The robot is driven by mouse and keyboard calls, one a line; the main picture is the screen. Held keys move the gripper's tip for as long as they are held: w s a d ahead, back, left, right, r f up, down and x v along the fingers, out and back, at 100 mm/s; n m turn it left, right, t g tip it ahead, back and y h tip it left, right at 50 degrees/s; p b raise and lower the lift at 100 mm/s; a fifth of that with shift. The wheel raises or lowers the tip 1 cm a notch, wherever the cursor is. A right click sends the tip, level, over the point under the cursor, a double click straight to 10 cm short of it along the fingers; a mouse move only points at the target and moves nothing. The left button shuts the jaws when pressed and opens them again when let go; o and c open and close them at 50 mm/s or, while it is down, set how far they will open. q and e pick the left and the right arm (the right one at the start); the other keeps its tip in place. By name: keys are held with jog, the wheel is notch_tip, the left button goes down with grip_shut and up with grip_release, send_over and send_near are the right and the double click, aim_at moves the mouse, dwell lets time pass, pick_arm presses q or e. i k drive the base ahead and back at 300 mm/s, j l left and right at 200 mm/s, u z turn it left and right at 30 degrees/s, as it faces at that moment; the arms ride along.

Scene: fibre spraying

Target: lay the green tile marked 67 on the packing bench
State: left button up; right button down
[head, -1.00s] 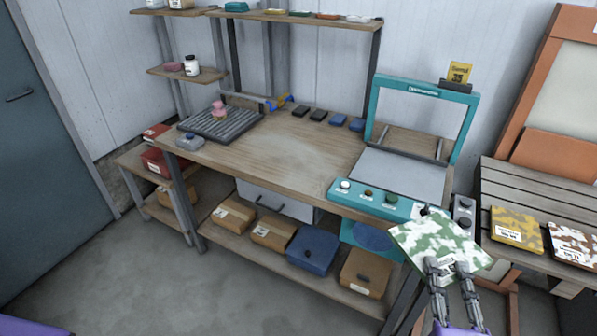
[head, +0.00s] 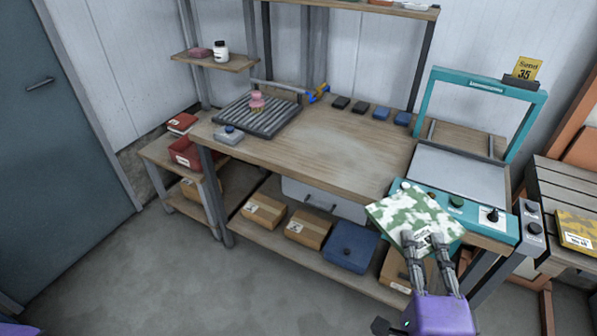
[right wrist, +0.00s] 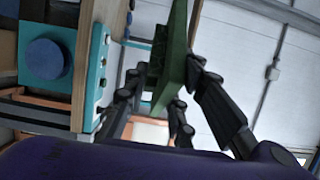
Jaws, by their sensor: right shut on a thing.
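The green and white mottled tile (head: 408,212) is held in my right gripper (head: 424,240), in front of the teal machine at the right end of the bench. The label on the tile is too small to read. In the right wrist view the tile (right wrist: 174,55) stands edge-on between the fingers of my right gripper (right wrist: 165,90), which is shut on it. The wooden bench (head: 335,148) has a bare middle stretch to the left of the tile. My left gripper is not in view; a bit of purple shows at the lower left corner.
A teal framed machine (head: 465,195) with knobs fills the bench's right end. A ribbed grey mat (head: 262,118) with a pink-topped thing is at the left. Black and blue blocks (head: 380,113) line the back. A slatted table (head: 570,190) holds a yellow tile (head: 577,228).

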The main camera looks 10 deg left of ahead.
aim_at(338, 150)
jog(key=i+j+u, duration=0.1)
jog(key=j, duration=0.3)
jog(key=i+j+u, duration=0.1)
jog(key=j, duration=0.25)
jog(key=i+j, duration=0.1)
jog(key=j, duration=0.25)
jog(key=i+j+u, duration=0.15)
jog(key=j, duration=0.25)
